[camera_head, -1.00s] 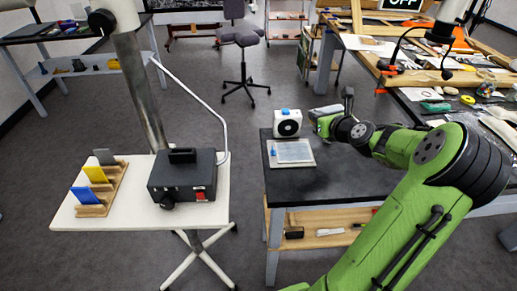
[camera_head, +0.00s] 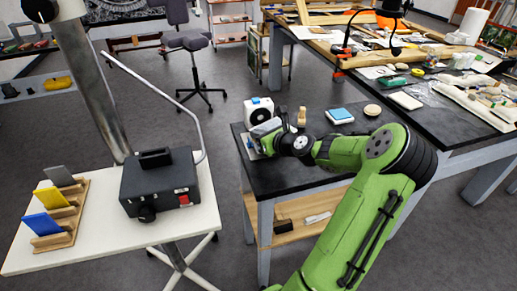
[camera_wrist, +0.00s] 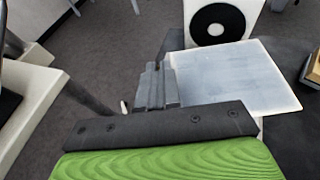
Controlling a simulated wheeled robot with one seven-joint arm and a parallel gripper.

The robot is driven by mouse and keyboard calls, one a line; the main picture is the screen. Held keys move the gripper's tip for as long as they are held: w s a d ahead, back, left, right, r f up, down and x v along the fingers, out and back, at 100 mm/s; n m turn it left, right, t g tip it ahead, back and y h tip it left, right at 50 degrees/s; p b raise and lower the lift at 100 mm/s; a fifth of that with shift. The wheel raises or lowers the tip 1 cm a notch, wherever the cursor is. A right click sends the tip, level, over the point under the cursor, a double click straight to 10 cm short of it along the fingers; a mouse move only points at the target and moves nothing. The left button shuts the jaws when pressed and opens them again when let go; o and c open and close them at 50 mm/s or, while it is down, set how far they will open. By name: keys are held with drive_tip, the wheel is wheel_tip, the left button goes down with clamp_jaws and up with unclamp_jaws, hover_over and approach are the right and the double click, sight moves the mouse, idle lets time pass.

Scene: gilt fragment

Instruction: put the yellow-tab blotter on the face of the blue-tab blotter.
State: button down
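No blotter can be told for certain. A wooden rack (camera_head: 66,232) on the white table holds a blue panel (camera_head: 42,224), a yellow panel (camera_head: 51,197) and a grey panel (camera_head: 59,176), all leaning. A pale flat plate (camera_wrist: 235,75) lies on the black table; in the head view my arm hides most of it. A blue-and-white pad (camera_head: 340,115) lies further right on that table. My gripper (camera_head: 268,130) is at the plate's left side, its fingers (camera_wrist: 155,88) pointing toward the plate's edge in the wrist view. Whether they hold anything is hidden.
A white box with a black disc (camera_head: 259,110) stands just behind the plate. A small wooden piece (camera_head: 302,117) and a round beige disc (camera_head: 372,110) are on the black table (camera_head: 275,178). A black case (camera_head: 160,182) stands beside the rack.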

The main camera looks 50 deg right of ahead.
drive_tip(key=shift+f+b, duration=0.6)
drive_tip(key=shift+f, duration=1)
drive_tip(key=shift+f, duration=0.15)
drive_tip(key=c, duration=1.3)
unclamp_jaws()
drive_tip(key=shift+c, duration=0.2)
drive_tip(key=shift+s+r, duration=0.15)
drive_tip(key=shift+r, duration=0.1)
drive_tip(key=p+v, duration=0.3)
drive_tip(key=v, duration=0.8)
drive_tip(key=shift+s+a+r, duration=0.1)
drive_tip(key=shift+s+r, duration=0.05)
drive_tip(key=shift+s, duration=0.15)
